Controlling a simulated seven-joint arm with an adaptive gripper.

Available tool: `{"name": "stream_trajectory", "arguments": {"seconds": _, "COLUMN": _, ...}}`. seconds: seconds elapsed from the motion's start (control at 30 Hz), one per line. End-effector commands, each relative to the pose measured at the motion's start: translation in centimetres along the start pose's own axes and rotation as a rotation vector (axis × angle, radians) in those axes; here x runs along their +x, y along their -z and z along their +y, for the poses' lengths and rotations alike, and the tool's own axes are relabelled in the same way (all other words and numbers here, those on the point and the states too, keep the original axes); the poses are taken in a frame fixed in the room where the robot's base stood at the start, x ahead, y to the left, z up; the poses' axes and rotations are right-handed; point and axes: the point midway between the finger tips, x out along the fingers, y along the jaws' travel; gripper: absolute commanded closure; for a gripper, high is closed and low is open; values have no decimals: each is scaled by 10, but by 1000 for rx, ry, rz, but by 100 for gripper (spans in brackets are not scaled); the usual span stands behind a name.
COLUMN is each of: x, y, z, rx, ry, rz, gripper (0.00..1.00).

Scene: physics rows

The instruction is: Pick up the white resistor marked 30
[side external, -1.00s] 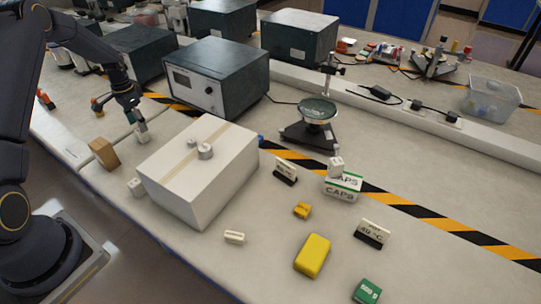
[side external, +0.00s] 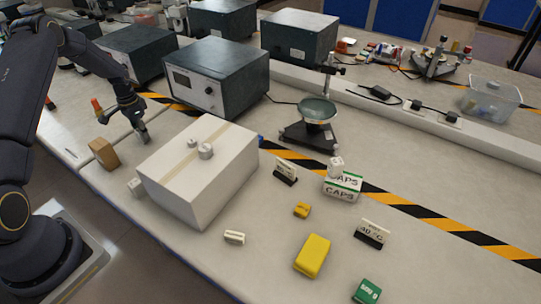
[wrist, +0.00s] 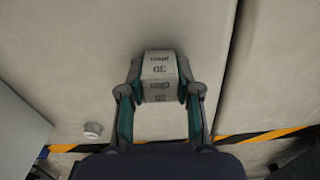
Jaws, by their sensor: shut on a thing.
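The white resistor (wrist: 160,72) is a pale block with dark lettering that reads upside down as 30 and ohm in the wrist view. My gripper (wrist: 157,88) is shut on it, with one teal-padded finger against each side. In the side external view my gripper (side external: 143,137) points down at the bench behind the large white box. The resistor is mostly hidden by the fingers there, and I cannot tell whether it touches the bench.
A brown block (side external: 104,153) stands in front of my gripper. A grey instrument (side external: 216,78) stands behind.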

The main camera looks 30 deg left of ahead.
Motion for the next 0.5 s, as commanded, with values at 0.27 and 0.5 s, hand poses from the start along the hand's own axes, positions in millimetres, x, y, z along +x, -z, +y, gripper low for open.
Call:
{"name": "stream_trajectory", "arguments": {"seconds": 0.27, "x": 0, "y": 0, "z": 0, "rx": 0, "ry": 0, "rz": 0, "gripper": 100}}
{"name": "stream_trajectory", "arguments": {"seconds": 0.5, "x": -3, "y": 0, "z": 0, "rx": 0, "ry": 1, "rz": 1, "gripper": 100}}
